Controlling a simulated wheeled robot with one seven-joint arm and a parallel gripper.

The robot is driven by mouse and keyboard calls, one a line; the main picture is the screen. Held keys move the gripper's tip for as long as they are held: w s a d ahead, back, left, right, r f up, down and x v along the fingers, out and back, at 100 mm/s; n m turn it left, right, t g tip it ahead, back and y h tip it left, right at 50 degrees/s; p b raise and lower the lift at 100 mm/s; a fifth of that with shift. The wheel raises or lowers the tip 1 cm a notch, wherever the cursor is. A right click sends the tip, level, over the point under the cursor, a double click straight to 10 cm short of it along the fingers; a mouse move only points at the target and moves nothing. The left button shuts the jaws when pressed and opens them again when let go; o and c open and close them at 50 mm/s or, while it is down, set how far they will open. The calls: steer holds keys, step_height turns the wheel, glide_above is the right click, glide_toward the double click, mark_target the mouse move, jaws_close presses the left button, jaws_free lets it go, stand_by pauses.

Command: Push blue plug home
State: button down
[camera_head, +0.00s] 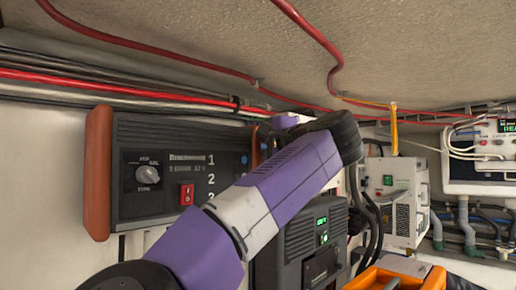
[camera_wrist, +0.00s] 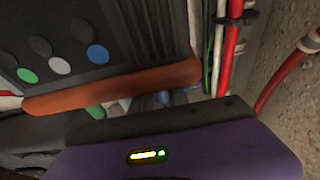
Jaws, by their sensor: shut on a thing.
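A dark power unit (camera_head: 140,140) with orange side handles stands at left in the head view, marked 1, 2, 3. In the wrist view its face shows green, white and blue (camera_wrist: 97,54) round marks, with one orange handle (camera_wrist: 120,88) across the middle. A small blue piece, seemingly the blue plug (camera_wrist: 163,97), shows just below that handle. My gripper (camera_wrist: 175,101) is beside the handle, shut on what seems to be this plug. Its purple body fills the bottom of the wrist view and hides the fingers. How deep the plug sits cannot be seen.
Red and grey cables (camera_head: 120,83) run along the wall above the unit. A dark box with a green display (camera_head: 322,223) stands behind my arm. A white box (camera_head: 395,205) and an orange case (camera_head: 400,270) are at right. Cables (camera_wrist: 229,45) pass close to my gripper.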

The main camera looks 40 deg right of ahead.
mark_target(261, 146)
steer(key=shift+w+a+f, duration=0.1)
steer(key=shift+a+f, duration=0.05)
steer(key=shift+a, duration=0.25)
steer(key=shift+w+a+f, duration=0.1)
steer(key=shift+a, duration=0.3)
steer(key=c, duration=1.7)
jaws_free()
steer(key=shift+o, duration=0.9)
steer(key=shift+a+r+y, duration=0.1)
steer(key=shift+a+y, duration=0.05)
steer(key=shift+y, duration=0.15)
steer(key=shift+s, duration=0.1)
steer(key=shift+s+r+b, duration=0.15)
steer(key=shift+s+b, duration=0.55)
steer(key=shift+s, duration=1.05)
steer(key=s+b, duration=0.1)
steer(key=s, duration=0.3)
steer(key=shift+s, duration=0.4)
steer(key=shift+d, duration=0.2)
